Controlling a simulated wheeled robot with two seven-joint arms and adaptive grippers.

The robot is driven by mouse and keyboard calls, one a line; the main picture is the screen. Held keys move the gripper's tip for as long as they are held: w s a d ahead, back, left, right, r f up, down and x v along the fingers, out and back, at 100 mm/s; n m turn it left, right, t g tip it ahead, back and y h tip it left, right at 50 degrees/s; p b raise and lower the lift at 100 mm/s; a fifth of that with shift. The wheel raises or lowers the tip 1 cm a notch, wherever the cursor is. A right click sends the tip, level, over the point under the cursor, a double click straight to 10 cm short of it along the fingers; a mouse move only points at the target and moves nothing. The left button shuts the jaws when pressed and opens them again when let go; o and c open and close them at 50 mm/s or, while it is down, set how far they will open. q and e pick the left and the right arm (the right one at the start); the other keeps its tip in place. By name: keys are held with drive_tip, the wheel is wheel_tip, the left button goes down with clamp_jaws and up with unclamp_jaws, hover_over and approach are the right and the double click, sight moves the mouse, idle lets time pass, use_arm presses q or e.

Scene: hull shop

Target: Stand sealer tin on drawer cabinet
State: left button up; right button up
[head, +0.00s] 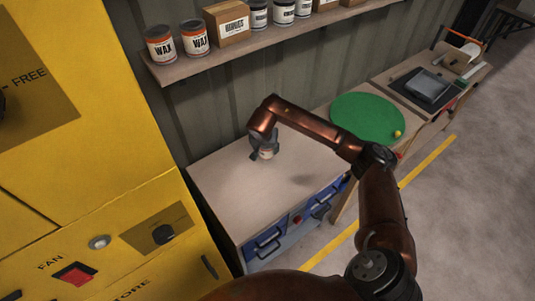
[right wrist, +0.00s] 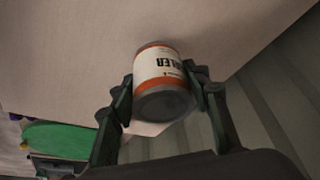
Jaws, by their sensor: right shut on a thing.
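The sealer tin (right wrist: 163,75) is a small can with a white label, orange bands and a grey end, the letters "LER" showing. My right gripper (right wrist: 160,95) has one finger on each side of it and is shut on it. In the head view the right gripper (head: 264,144) points down over the drawer cabinet's pale top (head: 235,195), and the tin (head: 267,154) shows partly below the fingers. The tin looks upright and at or just above the top; I cannot tell whether it touches. My left gripper is not in view.
The cabinet top around the tin is clear. Behind it is a ribbed wall with a shelf (head: 240,48) of wax tins (head: 160,45) and boxes (head: 228,22). A yellow cabinet (head: 110,215) stands left. A green round mat (head: 367,117) lies on the bench to the right.

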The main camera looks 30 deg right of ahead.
sight(267, 153)
drive_tip(key=x, duration=0.4)
drive_tip(key=shift+s+a+f, duration=0.1)
drive_tip(key=shift+s+f, duration=0.1)
drive_tip(key=shift+s, duration=0.2)
drive_tip(key=shift+r, duration=0.1)
drive_tip(key=shift+b, duration=0.3)
drive_tip(key=o, duration=1)
drive_tip(key=shift+c, duration=0.2)
drive_tip(key=o, duration=0.4)
drive_tip(key=shift+o, duration=0.2)
drive_tip(key=shift+r, duration=0.1)
drive_tip(key=p+v, duration=0.1)
drive_tip(key=v, duration=1.1)
drive_tip(key=shift+p, duration=0.3)
drive_tip(key=shift+a, duration=0.1)
